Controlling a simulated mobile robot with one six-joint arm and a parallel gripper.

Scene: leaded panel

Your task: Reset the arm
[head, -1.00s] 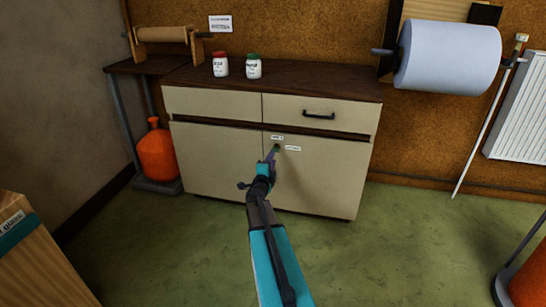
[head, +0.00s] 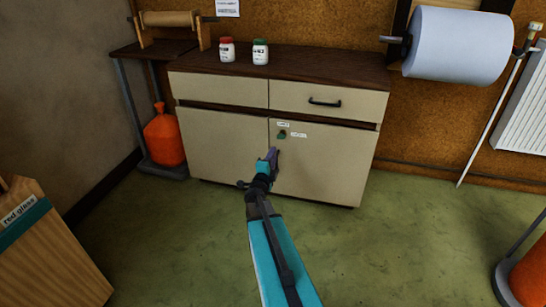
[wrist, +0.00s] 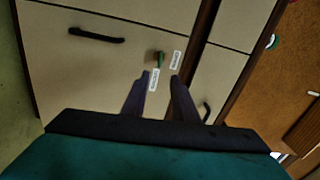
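My gripper (head: 269,156) is in front of the pale cabinet (head: 225,146), near the middle of its doors. In the wrist view its two dark fingers (wrist: 160,76) stand apart with nothing visible between them, so it is open. A small green key or knob (head: 281,134) sits on the right door near its upper left corner. It also shows in the wrist view (wrist: 159,58), just beyond the fingertips and apart from them. My arm stretches forward from the bottom of the head view.
A red-lidded jar (head: 227,50) and a green-lidded jar (head: 260,52) stand on the cabinet top. An orange canister (head: 164,137) is at the left, a wooden box labelled "red glass" (head: 50,245) at lower left. Green floor (head: 400,235) is clear to the right.

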